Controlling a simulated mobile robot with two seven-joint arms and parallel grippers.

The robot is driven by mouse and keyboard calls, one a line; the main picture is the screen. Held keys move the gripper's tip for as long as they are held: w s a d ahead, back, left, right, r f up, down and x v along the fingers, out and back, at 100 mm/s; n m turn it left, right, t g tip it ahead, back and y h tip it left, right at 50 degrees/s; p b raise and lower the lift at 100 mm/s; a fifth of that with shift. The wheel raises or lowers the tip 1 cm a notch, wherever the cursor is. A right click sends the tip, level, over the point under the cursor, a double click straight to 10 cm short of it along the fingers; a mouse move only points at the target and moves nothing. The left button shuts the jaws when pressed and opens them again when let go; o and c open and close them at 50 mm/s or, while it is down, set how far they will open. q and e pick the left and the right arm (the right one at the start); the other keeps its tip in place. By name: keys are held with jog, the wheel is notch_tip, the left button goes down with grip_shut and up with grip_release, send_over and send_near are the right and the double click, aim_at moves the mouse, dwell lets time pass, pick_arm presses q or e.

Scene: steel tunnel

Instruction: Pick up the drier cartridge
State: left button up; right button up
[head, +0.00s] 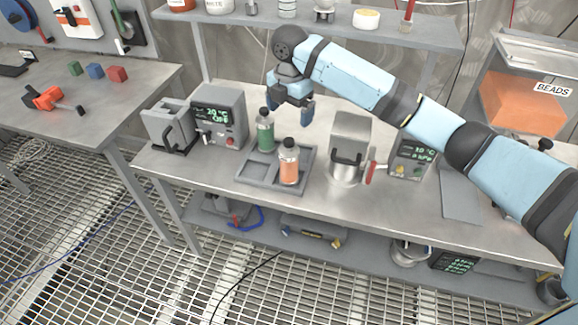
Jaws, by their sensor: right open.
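Two capped clear cartridges stand upright in a grey compartment tray (250,175) on the steel bench. One has green filling (265,136) and stands in the rear left part. The other has orange filling (289,167) and stands in the front right part. I cannot tell from the picture which one is the drier cartridge. My right gripper (289,108) is open and empty, fingers pointing down. In the picture it is just above and right of the green cartridge's cap, apart from both cartridges. My left gripper is out of view.
Left of the tray are a display unit (220,112) and a grey open holder (168,125). Right of it are a metal canister (350,145) and another display unit (408,158). A shelf (330,29) runs behind. An orange beads bin (525,103) is at right.

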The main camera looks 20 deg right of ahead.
aim_at(289, 140)
notch_tip(289, 140, down, 7)
jog(key=shift+f, duration=0.1)
jog(key=f, duration=0.3)
jog(key=w+f, duration=0.1)
jog(key=f, duration=0.1)
jog(key=shift+f+p, duration=0.3)
jog(key=shift+s, duration=0.1)
jog(key=c, duration=1.5)
jog(key=shift+c, duration=0.3)
jog(key=shift+r, duration=0.2)
